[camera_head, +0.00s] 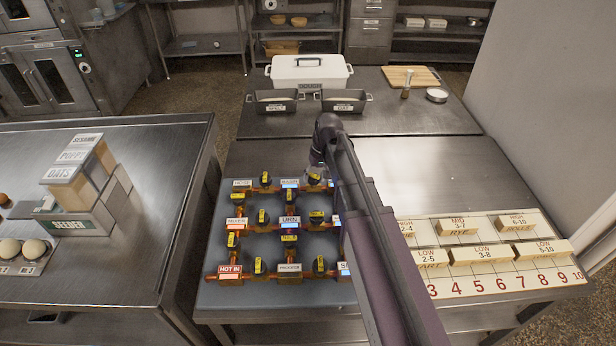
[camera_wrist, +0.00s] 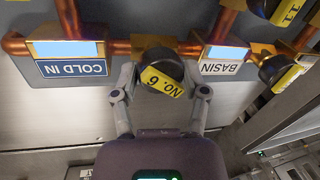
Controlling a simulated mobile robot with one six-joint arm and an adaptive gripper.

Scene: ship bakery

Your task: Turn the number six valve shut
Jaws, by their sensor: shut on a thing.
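The number six valve (camera_wrist: 160,72) has a dark round knob with a yellow "No. 6" tag. In the wrist view it sits on a copper pipe between the "COLD IN" plate (camera_wrist: 72,65) and the "BASIN" plate (camera_wrist: 220,60). Its tag is tilted against the pipe line. My gripper (camera_wrist: 163,90) has one finger on each side of the knob and is shut on it. In the head view the valve (camera_head: 314,179) is in the back row of the valve board (camera_head: 212,210), partly under my wrist. My arm hides the board's right side.
Several other black valves with yellow tags stand close by on the copper pipes, including one beside "BASIN" (camera_wrist: 282,70). Numbered cream blocks (camera_head: 480,254) lie right of my arm. Loaf tins (camera_head: 275,104) and a white dough box (camera_head: 310,72) stand behind. Bare steel (camera_head: 430,165) lies right of the wrist.

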